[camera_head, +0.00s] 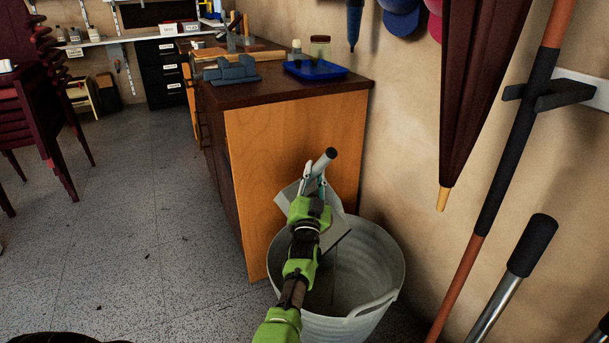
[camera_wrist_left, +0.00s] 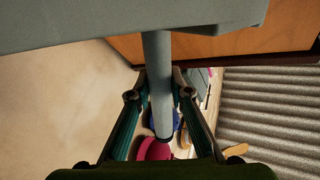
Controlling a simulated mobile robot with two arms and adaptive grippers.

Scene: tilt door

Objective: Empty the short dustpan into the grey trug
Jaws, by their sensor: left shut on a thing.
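The short grey dustpan (camera_head: 340,226) is in my left gripper (camera_head: 315,184), over the grey trug (camera_head: 383,262). Its pan is tilted steeply, with the lower edge at the trug's mouth and the handle pointing up. In the left wrist view, the fingers (camera_wrist_left: 158,88) stand on both sides of the round handle, and the flat grey pan (camera_wrist_left: 130,22) fills the top. My left arm hides part of the pan and the trug's near left side. I cannot tell whether anything is left on the pan. My right gripper does not show.
A wooden cabinet (camera_head: 290,150) stands close behind the dustpan, with a blue tray (camera_head: 315,70) and a vice (camera_head: 232,70) on top. A closed umbrella (camera_head: 475,90) and long-handled tools (camera_head: 510,150) are at the right wall.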

